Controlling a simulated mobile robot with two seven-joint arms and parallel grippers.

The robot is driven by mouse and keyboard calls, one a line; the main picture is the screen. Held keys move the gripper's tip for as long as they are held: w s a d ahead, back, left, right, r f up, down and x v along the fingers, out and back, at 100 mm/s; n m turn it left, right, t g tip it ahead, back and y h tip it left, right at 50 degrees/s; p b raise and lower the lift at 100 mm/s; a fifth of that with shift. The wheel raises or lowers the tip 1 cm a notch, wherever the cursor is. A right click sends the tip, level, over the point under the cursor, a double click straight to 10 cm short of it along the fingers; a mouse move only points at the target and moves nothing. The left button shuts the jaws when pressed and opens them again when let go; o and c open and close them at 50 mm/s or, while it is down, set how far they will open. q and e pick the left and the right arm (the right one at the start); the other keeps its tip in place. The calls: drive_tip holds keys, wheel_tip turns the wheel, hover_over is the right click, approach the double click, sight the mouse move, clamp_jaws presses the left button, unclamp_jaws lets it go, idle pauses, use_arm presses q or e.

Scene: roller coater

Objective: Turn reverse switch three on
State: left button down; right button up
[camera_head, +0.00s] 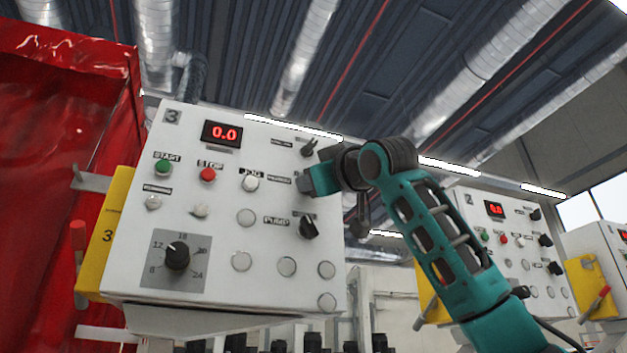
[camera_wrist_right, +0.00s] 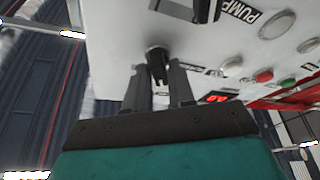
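A white control panel marked 3 (camera_head: 225,225) fills the middle of the head view. My right gripper (camera_head: 309,182) is at its right side, beside a small label that is too blurred to read. The gripper hides the switch there in the head view. In the right wrist view that black switch knob (camera_wrist_right: 157,58) shows between the tips of my open right gripper (camera_wrist_right: 158,70), one finger on each side. Whether a finger touches it I cannot tell. My left gripper is not in view.
A black pump switch (camera_head: 309,227) is just below the gripper and another black switch (camera_head: 309,147) just above. A red display (camera_head: 222,134) reads 0.0. A second panel (camera_head: 510,240) stands to the right, and a red cover (camera_head: 65,180) to the left.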

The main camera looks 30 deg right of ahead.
clamp_jaws()
drive_tip(key=shift+m, duration=0.3)
drive_tip(key=shift+a+r+m+g+h+b, duration=0.1)
drive_tip(key=shift+m+g+h+b, duration=0.15)
drive_tip(key=shift+m+h, duration=1.85)
drive_tip(key=shift+d+f+m+g+h+b, duration=0.1)
drive_tip(key=shift+m+g+h, duration=0.45)
drive_tip(key=shift+m, duration=2.9)
drive_tip(key=shift+a+r+m+g+h+b, duration=0.1)
drive_tip(key=shift+m+h+b, duration=0.1)
drive_tip(key=shift+m+h, duration=1.95)
drive_tip(key=shift+s+m+y, duration=0.1)
drive_tip(key=shift+m+y, duration=0.3)
drive_tip(key=shift+m, duration=0.5)
drive_tip(key=shift+o, duration=1.9)
unclamp_jaws()
